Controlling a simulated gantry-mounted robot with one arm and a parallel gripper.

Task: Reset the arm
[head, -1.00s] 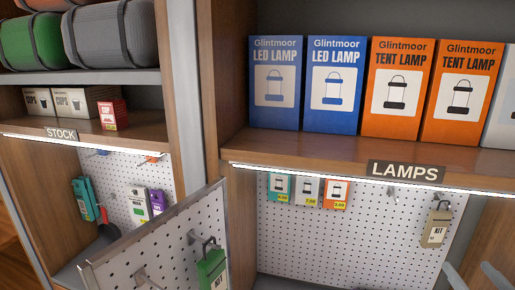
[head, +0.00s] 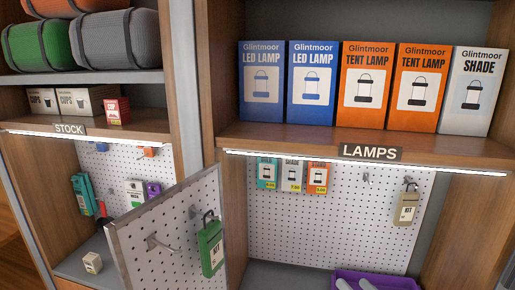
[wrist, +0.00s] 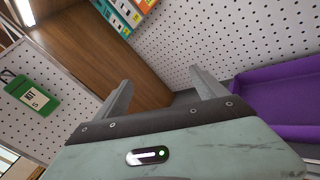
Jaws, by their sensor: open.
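My gripper (head: 357,285) shows only by its grey fingertips at the bottom edge of the head view, over a purple tray (head: 405,281). In the wrist view my gripper (wrist: 163,90) has its two fingers spread wide with nothing between them. The purple tray (wrist: 270,92) lies to the right of the fingers there. The wooden bay wall and the pegboard are beyond them. The rest of my arm is out of the head view.
A pegboard panel (head: 180,222) stands out at an angle, with a green kit (head: 210,247) on a hook. A tan kit (head: 407,205) and several small packs hang under the LAMPS shelf (head: 230,136). Lamp boxes stand above. A small box (head: 92,263) sits at lower left.

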